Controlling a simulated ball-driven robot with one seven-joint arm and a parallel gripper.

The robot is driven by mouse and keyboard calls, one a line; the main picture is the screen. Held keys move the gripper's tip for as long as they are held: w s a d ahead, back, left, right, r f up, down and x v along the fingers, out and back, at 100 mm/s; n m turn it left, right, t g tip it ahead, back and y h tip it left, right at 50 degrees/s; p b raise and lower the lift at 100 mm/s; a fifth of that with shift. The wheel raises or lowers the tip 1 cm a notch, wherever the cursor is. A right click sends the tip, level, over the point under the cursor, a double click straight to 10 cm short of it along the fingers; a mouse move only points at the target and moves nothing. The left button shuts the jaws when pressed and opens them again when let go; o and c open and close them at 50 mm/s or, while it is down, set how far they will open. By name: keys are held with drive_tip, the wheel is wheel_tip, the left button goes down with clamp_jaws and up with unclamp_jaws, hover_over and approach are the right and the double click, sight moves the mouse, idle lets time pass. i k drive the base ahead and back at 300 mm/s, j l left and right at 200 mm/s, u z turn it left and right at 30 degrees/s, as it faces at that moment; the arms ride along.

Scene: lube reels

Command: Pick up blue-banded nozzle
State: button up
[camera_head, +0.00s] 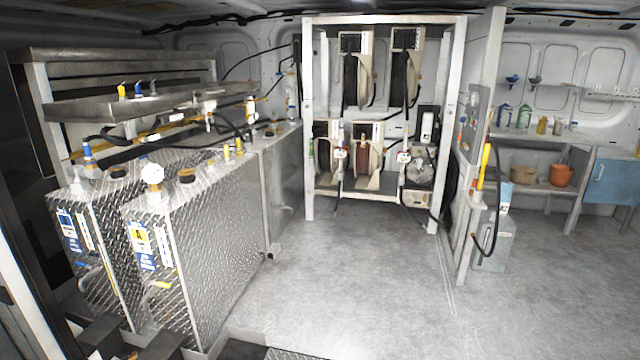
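I cannot make out for certain which piece is the blue-banded nozzle. A small upright blue piece (87,151) with a pale base stands over the rear left tank. Another small blue-topped piece (152,88) stands on the metal tray (85,110) at upper left, beside a yellow one and a pale one. Thin upright pieces with dark hoses hang at the reel rack (309,120) in the back; their bands are too small to read surely. My gripper is not in view.
Diamond-plate tanks (205,255) fill the left side. A post with a yellow-handled piece (484,168) and a pale jug (492,240) stand right of the rack. Shelves at far right hold bottles and an orange bucket (562,175). The grey floor (370,280) between is clear.

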sight(339, 154)
drive_tip(key=i+u, duration=0.1)
drive_tip(key=i, duration=5.65)
drive_tip(key=i+z, duration=0.2)
drive_tip(key=i, duration=0.35)
drive_tip(key=i+j+z, duration=0.15)
drive_tip(key=i, duration=0.4)
drive_tip(key=i+j+z, duration=0.2)
drive_tip(key=i, duration=0.35)
drive_tip(key=j, duration=0.1)
